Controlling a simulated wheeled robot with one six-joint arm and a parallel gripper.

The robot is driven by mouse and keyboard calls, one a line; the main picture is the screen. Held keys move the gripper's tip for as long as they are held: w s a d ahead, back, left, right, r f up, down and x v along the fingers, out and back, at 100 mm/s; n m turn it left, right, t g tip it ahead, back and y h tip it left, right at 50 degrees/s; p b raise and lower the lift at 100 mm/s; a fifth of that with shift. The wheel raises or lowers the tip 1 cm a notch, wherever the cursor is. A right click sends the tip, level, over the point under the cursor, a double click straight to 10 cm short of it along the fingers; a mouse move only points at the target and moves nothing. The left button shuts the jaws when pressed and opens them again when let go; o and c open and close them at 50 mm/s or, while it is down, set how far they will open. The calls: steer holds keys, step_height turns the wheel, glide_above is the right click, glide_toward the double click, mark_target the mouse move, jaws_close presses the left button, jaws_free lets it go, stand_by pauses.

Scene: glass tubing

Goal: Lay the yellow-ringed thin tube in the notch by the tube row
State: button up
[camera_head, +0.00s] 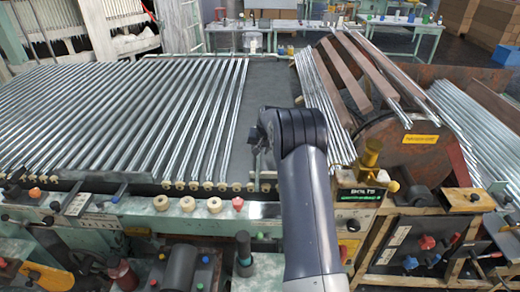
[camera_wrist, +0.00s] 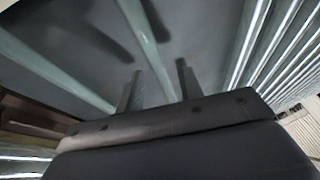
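The tube row (camera_head: 130,115) is a set of parallel clear tubes on the dark bed at the left of the head view; some show at the right of the wrist view (camera_wrist: 285,45). I cannot make out a yellow ring on any thin tube, nor single out the notch.
More thin tubes (camera_head: 322,105) lie in a sloped rack right of my arm, beside brown bars (camera_head: 368,65). A brass-coloured fitting (camera_head: 371,153) stands at the front. Bare dark bed (camera_head: 272,85) lies between the row and the rack. Pale greenish strips (camera_wrist: 60,70) cross it.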

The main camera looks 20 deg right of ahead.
steer(key=shift+r+p, duration=0.55)
steer(key=shift+r, duration=0.05)
steer(key=b+v, duration=0.3)
steer(key=v, duration=0.8)
steer(key=shift+s+r, duration=0.25)
steer(key=shift+r, duration=0.05)
steer(key=shift+f, duration=0.1)
steer(key=p+x, duration=0.2)
steer(key=x, duration=1)
steer(key=shift+w+f, duration=0.1)
steer(key=shift+f, duration=0.4)
steer(key=shift+r, duration=0.45)
